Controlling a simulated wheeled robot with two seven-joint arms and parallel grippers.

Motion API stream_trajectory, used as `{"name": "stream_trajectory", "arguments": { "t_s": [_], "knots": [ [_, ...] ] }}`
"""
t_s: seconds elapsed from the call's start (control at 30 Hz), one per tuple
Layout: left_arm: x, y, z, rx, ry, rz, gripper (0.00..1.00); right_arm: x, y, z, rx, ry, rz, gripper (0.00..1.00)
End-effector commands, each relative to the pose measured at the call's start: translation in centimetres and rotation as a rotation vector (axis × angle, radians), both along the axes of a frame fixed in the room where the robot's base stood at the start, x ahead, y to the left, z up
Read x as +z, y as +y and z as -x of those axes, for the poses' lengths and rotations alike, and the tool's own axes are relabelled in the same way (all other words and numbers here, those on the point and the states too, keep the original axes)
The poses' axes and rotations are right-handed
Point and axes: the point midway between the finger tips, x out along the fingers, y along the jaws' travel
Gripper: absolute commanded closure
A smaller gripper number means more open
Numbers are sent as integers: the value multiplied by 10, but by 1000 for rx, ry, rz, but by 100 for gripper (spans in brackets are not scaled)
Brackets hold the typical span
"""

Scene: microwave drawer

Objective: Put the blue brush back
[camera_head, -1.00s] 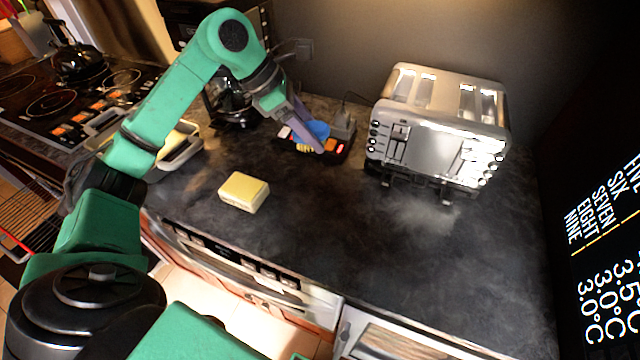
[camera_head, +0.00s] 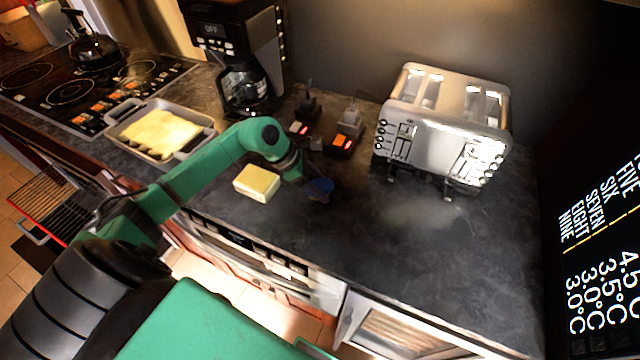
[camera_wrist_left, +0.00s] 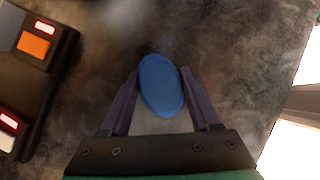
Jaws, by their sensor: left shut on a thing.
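The blue brush (camera_head: 320,187) is an oval blue piece low over the dark counter, right of the yellow block. In the left wrist view the blue brush (camera_wrist_left: 161,86) sits between the two fingers. My left gripper (camera_head: 308,180) is shut on it, and the wrist view shows the fingers (camera_wrist_left: 160,95) on either side of it. The brush's underside is hidden, so I cannot tell whether it touches the counter. My right gripper is not in view.
A yellow block (camera_head: 257,183) lies close left of the gripper. Power sockets with lit switches (camera_head: 344,141) stand behind. A toaster (camera_head: 443,130) is at the right, a coffee maker (camera_head: 245,88) and a baking dish (camera_head: 160,128) at the left. The counter (camera_head: 400,260) front right is clear.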

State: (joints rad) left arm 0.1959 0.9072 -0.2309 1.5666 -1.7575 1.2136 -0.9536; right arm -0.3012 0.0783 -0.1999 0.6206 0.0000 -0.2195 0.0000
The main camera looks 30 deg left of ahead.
Motion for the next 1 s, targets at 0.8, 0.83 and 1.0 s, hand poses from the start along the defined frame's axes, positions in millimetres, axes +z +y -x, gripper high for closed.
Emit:
{"name": "stream_trajectory", "arguments": {
  "t_s": [0.8,0.83,1.0],
  "knots": [
    [52,33,20,1,0,-7,7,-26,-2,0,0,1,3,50],
    [58,38,23,3,2,-7,7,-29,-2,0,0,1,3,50],
    [89,52,33,2,2,-2,7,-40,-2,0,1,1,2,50]
  ]
}}
